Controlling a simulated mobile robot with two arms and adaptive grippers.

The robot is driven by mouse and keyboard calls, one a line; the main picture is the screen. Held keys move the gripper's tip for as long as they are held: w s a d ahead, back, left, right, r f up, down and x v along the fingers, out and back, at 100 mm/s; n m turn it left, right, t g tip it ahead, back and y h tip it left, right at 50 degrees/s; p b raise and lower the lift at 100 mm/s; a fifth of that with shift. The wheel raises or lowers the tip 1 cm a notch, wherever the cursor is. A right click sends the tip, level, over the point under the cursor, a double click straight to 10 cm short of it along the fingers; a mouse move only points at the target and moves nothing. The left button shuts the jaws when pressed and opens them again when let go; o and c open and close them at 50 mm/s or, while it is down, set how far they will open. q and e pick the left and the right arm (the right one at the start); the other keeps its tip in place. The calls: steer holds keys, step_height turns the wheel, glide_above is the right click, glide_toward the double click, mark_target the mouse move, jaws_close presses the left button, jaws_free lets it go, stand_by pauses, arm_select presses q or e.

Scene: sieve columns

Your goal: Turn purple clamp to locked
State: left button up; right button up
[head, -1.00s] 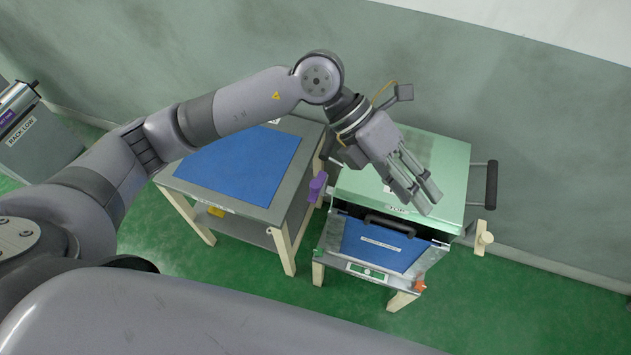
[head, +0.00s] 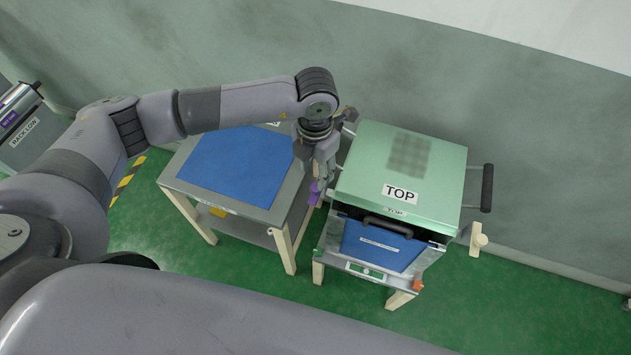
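The purple clamp (head: 314,197) is on the left side of the green sieve unit marked TOP (head: 365,170), in the gap beside the blue-topped table. My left gripper (head: 322,181) points down at the clamp, with its fingers right over or beside it and partly covering it. I cannot tell whether the fingers touch the clamp or how far they are closed. The clamp's handle angle is hard to read because it is small and partly hidden. My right gripper is not in view.
A table with a blue mat (head: 238,166) stands just left of the unit. A wall runs behind.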

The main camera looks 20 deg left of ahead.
arm_select(q)
step_height(320, 180, down, 8)
steer(key=shift+p, duration=0.8)
jaws_close()
stand_by(0.3)
